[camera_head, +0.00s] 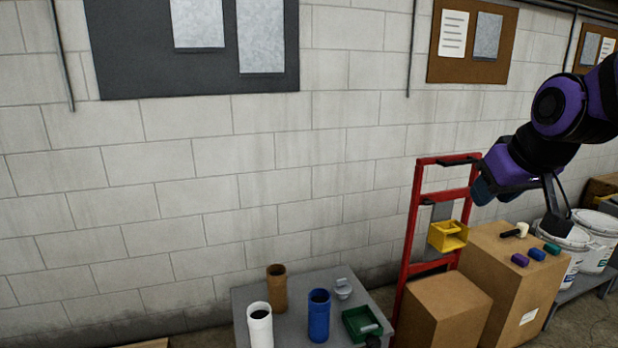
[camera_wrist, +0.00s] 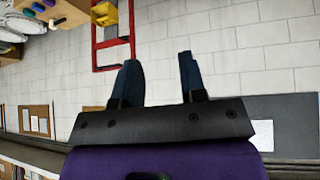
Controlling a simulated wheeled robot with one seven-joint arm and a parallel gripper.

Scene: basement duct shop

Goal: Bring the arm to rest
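My arm, purple and black, reaches in from the right edge of the head view, raised in front of the block wall. My gripper (camera_head: 483,190) hangs at its end, in front of the red hand truck's upper part in the picture. In the wrist view its two dark blue fingers (camera_wrist: 158,60) stand apart with nothing between them, so it is open and empty. Only the wall lies behind the gap between them.
A grey table (camera_head: 283,328) holds white (camera_head: 260,325), blue (camera_head: 318,316) and brown (camera_head: 277,289) tubes and a green tray (camera_head: 356,323). The red hand truck (camera_head: 411,225), a yellow bin (camera_head: 447,236), cardboard boxes (camera_head: 515,280) and white buckets (camera_head: 596,237) stand to the right.

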